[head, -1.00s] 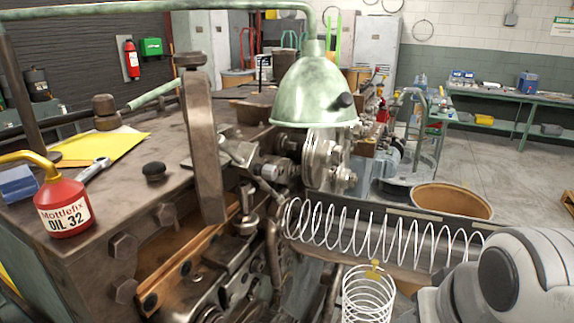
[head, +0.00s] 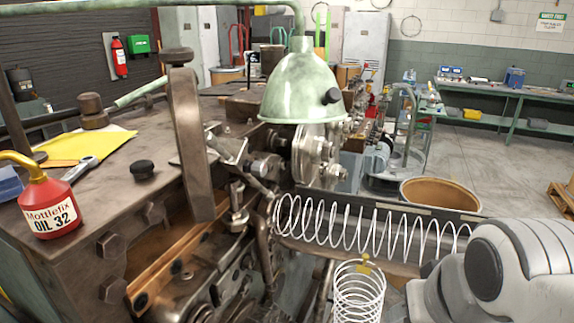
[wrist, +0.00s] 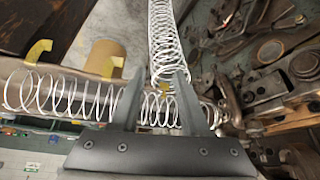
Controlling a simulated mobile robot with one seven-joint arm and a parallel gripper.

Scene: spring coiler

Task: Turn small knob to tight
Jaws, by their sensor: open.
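A small black knob (head: 142,170) stands on the flat top of the brown machine (head: 110,215) in the head view. Another small black knob (head: 332,96) sits on the side of the green lamp shade (head: 290,92); I cannot tell which one the task means. No tight marking is readable. My gripper (wrist: 161,75) is open in the wrist view, its two fingers apart with white spring coils showing beyond and between them. I see no clear contact with the coils. The head view does not show the gripper, only part of my arm at lower right.
A long white spring (head: 370,230) lies in a trough, with an upright coil (head: 358,295) below it. A red oil can (head: 50,205), a wrench (head: 82,172) and yellow paper (head: 95,145) lie on the machine top. An upright metal lever (head: 190,140) and the lamp stand over the machine.

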